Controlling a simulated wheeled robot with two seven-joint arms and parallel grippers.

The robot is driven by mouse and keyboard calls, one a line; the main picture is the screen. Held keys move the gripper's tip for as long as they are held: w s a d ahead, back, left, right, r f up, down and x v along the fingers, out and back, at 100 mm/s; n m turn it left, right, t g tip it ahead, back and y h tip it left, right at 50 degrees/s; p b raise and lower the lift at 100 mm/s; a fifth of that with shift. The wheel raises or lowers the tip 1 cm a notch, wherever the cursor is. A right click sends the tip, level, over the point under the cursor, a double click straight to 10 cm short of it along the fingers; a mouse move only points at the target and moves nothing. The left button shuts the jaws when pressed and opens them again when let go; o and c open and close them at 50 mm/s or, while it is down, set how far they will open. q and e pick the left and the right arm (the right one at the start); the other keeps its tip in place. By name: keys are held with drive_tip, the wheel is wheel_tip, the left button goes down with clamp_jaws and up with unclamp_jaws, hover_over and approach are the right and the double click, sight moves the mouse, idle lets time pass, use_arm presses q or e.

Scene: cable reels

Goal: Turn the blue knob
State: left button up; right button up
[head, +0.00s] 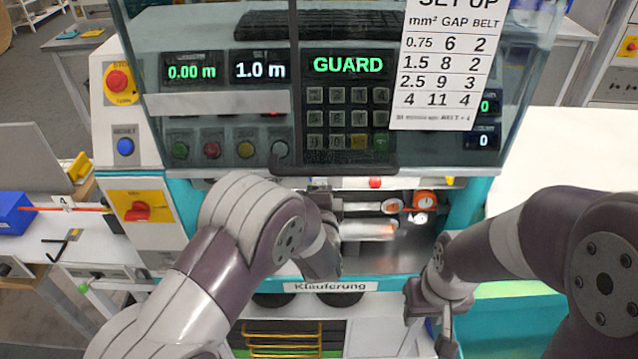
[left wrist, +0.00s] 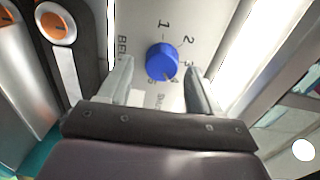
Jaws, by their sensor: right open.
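The blue knob (left wrist: 162,62) shows in the left wrist view, on a light panel with a ring of printed numbers. A small mark at its lower right edge lies near the 4. My left gripper (left wrist: 160,78) is open, with one finger on each side of the knob and gaps visible between. In the head view the left gripper's fingers and the knob are hidden by my arm and the machine. My right gripper (head: 436,322) is open and empty in front of the machine, at the lower right.
The glass guard (head: 335,90) covers the displays and keypad. Orange-faced dials (head: 424,200) sit inside the machine opening; one orange dial (left wrist: 56,24) is left of the knob. A blue button (head: 125,146) and a red switch (head: 138,211) are on the left panel. Yellow bars (head: 280,338) lie below.

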use_arm(q)
drive_tip(key=s+b, duration=0.3)
drive_tip(key=s, duration=0.9)
drive_tip(key=shift+s+r+b, duration=0.25)
drive_tip(key=shift+s+b, duration=0.1)
